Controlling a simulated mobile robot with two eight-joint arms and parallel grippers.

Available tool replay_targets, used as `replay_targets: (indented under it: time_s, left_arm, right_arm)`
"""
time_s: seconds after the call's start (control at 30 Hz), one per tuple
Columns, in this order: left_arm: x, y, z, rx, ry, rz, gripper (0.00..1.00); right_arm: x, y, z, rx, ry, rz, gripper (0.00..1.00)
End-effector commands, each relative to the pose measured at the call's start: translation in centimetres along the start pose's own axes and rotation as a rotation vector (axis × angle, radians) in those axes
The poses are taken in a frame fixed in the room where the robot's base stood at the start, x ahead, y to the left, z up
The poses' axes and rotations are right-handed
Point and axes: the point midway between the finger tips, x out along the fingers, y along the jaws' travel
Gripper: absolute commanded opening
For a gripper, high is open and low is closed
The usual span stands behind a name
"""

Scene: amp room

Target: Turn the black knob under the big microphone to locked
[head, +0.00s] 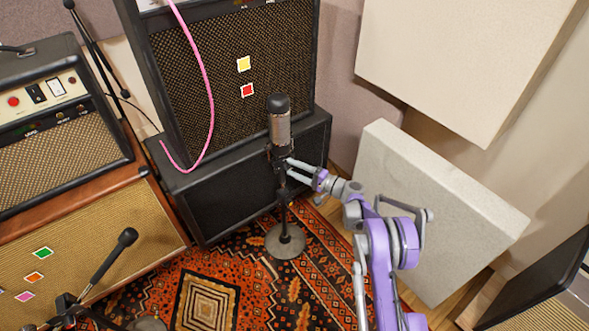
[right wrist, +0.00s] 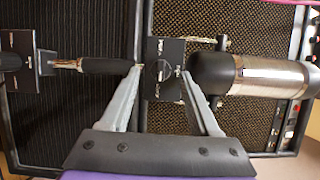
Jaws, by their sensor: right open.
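The big microphone (head: 280,126) stands upright on a dark stand, with a black top and a silver body. In the right wrist view the microphone (right wrist: 262,76) lies sideways at the right. Below it is a dark bracket (right wrist: 165,92) with a round black knob (right wrist: 164,70). My right gripper (head: 291,170) reaches in from the right at the bracket. In the right wrist view its open fingers (right wrist: 162,72) lie on either side of the knob; I cannot tell whether they touch it. The knob is too small to make out in the head view. My left gripper is out of view.
A large amplifier (head: 190,95) on a black cabinet (head: 225,215) stands close behind the microphone. The stand's round base (head: 286,241) rests on a patterned rug (head: 255,290). A pale panel (head: 440,205) leans at the right. Another microphone (head: 115,255) is at the lower left.

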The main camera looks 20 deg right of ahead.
Motion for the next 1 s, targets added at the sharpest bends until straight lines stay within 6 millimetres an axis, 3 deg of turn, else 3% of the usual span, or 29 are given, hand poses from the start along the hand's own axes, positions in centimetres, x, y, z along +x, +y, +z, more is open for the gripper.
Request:
replay_targets:
  time_s: [0.17,0.4,0.6,1.0]
  left_arm:
    - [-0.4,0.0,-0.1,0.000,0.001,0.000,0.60]
    - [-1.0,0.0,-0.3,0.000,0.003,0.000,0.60]
    - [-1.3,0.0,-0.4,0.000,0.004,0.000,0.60]
    - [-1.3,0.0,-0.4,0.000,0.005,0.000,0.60]
  right_arm:
    - [-2.1,-0.1,-0.1,-0.001,0.003,0.000,0.62]
    - [-7.1,-0.1,-0.1,-0.002,0.003,0.001,0.62]
    - [-9.9,-0.1,-0.1,0.000,0.002,0.001,0.62]
    - [-10.7,0.0,0.0,0.000,0.000,0.000,0.62]
